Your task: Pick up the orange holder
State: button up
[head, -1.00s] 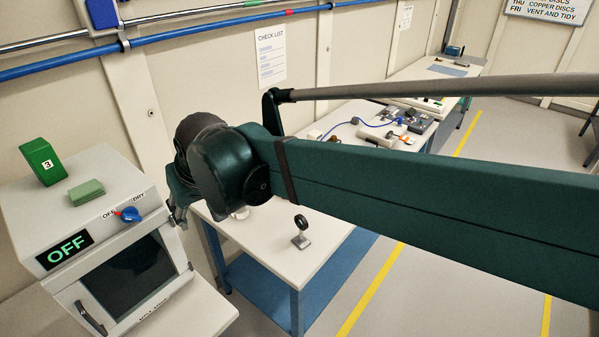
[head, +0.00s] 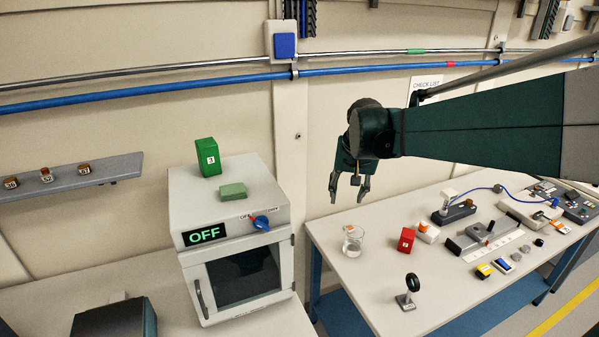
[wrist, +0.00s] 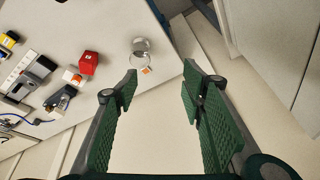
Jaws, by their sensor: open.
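My gripper (head: 348,194) hangs open and empty with its fingers pointing down, above the back left of the work table. The wrist view also shows its spread fingers (wrist: 160,74) with nothing between them. No large orange holder stands out. Three small orange-brown pieces with pale labels, a left one (head: 12,183), a middle one (head: 46,174) and a right one (head: 84,169), sit on the wall shelf, far left of my gripper. A small orange piece (wrist: 146,70) shows at the glass beaker in the wrist view. I cannot tell which is the holder meant.
The glass beaker (head: 352,246) and red block (head: 406,240) stand on the work table (head: 365,290), with a black ring on a stand (head: 408,288) in front. A white oven marked OFF (head: 232,215) bears a green block (head: 208,157). The shelf (head: 110,168) juts from the wall.

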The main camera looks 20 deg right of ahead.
jog(key=w+d+f+m+g, duration=0.1)
jog(key=w+d+f, duration=0.15)
jog(key=d, duration=0.45)
jog(key=w+d+f+m, duration=0.1)
jog(key=w+d+m, duration=0.15)
jog(key=d, duration=0.35)
jog(key=m+g+y+p, duration=0.1)
jog(key=m+g, duration=0.2)
jog(key=m, duration=0.2)
send_over(424, 223)
jog(key=f, duration=2.1)
jog(key=shift+a, duration=0.2)
jog(key=shift+s+d+f, duration=0.2)
jog(key=shift+d+f, duration=0.1)
jog(key=shift+f, duration=0.05)
jog(key=shift+f, duration=1.3)
jog(key=shift+w+a+f, duration=0.1)
jog(key=shift+w+f, duration=0.05)
jog(key=shift+f, duration=2.45)
